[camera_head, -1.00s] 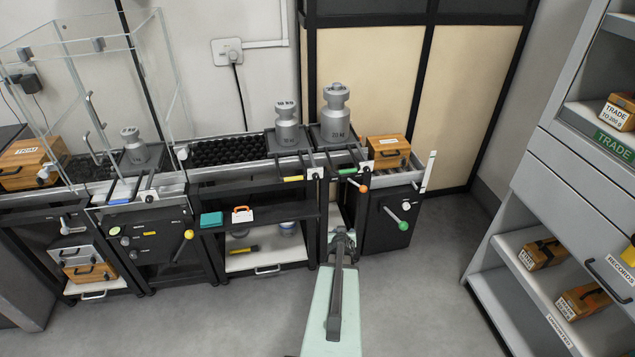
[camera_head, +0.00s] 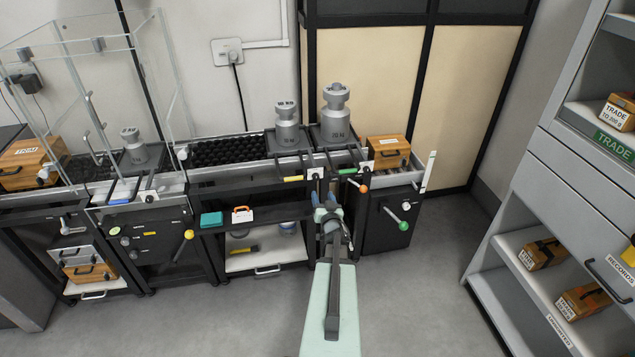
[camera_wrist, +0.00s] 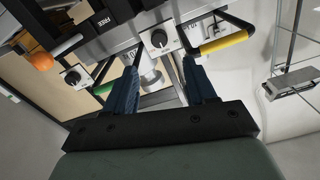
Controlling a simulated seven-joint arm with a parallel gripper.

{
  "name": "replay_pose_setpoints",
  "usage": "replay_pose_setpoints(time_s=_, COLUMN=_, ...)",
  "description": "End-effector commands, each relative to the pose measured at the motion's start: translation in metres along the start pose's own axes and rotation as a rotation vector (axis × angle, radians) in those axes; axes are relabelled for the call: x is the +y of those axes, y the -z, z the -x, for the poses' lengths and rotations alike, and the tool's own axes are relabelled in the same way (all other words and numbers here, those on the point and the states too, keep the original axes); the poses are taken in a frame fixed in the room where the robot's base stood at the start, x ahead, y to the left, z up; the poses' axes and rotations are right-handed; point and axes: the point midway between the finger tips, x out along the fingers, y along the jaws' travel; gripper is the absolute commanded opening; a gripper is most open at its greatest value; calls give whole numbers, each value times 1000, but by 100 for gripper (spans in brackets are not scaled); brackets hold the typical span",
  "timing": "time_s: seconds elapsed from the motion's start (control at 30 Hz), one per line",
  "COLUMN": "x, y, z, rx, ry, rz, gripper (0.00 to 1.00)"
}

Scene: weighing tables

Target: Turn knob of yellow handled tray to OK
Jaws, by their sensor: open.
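The yellow handle (camera_head: 293,179) of a tray sticks out at the front of the middle table; it also shows in the wrist view (camera_wrist: 224,42). Beside it is a white plate (camera_head: 315,173) with a dark round knob (camera_wrist: 160,39), clear in the wrist view. The knob's setting is too small to read. My gripper (camera_head: 325,203) is open and empty, just below and in front of that plate in the head view. In the wrist view my gripper's blue fingers (camera_wrist: 162,66) point towards the knob, one on each side of the line to it, apart from it.
A green handle (camera_head: 347,171) and a second knob (camera_wrist: 73,77) sit close by. An orange ball (camera_head: 362,188) and a green-ended lever (camera_head: 403,225) are to the right. Heavy weights (camera_head: 286,125) stand behind. The floor (camera_head: 430,290) in front is clear.

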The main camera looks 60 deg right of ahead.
Motion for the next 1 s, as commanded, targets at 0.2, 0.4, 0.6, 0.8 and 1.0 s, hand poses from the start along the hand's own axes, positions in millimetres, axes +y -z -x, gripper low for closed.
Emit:
replay_pose_setpoints(time_s=0.2, x=1, y=-1, z=-43, rx=0, ry=0, rz=0, gripper=56)
replay_pose_setpoints(time_s=0.4, x=1, y=-1, z=-74, rx=0, ry=0, rz=0, gripper=56)
replay_pose_setpoints(time_s=0.6, x=1, y=0, z=-92, rx=0, ry=0, rz=0, gripper=56)
replay_pose_setpoints(time_s=0.8, x=1, y=0, z=-98, rx=-1, ry=-1, rz=0, gripper=56)
replay_pose_setpoints(time_s=1.0, x=0, y=0, z=-98, rx=-1, ry=-1, rz=0, gripper=56)
